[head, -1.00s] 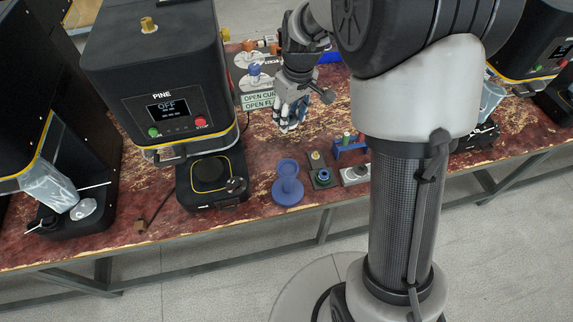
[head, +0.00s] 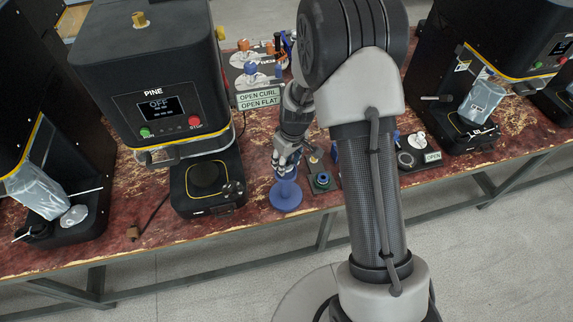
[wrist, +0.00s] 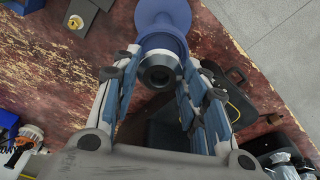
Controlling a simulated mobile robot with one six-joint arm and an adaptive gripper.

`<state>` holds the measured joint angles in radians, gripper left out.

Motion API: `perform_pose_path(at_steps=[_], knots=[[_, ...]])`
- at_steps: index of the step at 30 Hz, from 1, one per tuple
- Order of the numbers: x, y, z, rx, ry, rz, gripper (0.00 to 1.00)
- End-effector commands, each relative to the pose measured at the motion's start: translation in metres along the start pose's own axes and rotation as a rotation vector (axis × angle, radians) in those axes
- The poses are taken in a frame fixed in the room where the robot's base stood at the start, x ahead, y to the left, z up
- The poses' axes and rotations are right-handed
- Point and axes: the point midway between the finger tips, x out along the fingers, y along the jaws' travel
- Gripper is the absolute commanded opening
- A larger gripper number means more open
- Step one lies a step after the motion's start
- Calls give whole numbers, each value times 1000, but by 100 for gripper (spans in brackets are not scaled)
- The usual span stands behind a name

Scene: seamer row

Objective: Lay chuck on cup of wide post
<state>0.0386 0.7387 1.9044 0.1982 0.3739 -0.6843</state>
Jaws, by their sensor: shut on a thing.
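The blue wide post (head: 286,196) stands upright on the bench on its round base. In the head view its cup is hidden behind my fingers. My gripper (head: 286,164) is directly over the post's top. In the wrist view my gripper (wrist: 159,72) is shut on the chuck (wrist: 157,76), a short dark cylinder with a round hole and a pale side. The blue post (wrist: 153,16) shows just beyond the chuck, with its cup rim close to it. I cannot tell whether chuck and cup touch.
The PINE machine (head: 150,95) stands left of the post. OPEN CURL and OPEN FLAT signs (head: 258,98) stand behind. The bench front edge is near the post.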

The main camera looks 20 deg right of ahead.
Motion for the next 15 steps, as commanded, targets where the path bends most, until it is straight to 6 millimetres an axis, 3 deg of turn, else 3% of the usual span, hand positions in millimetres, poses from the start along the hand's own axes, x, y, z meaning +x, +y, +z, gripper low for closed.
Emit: perform_pose_path(at_steps=[3, 15], knots=[[19, 0, 3, 0, -1, 0, 6], [24, 0, 3, -1, 1, 1, 6]])
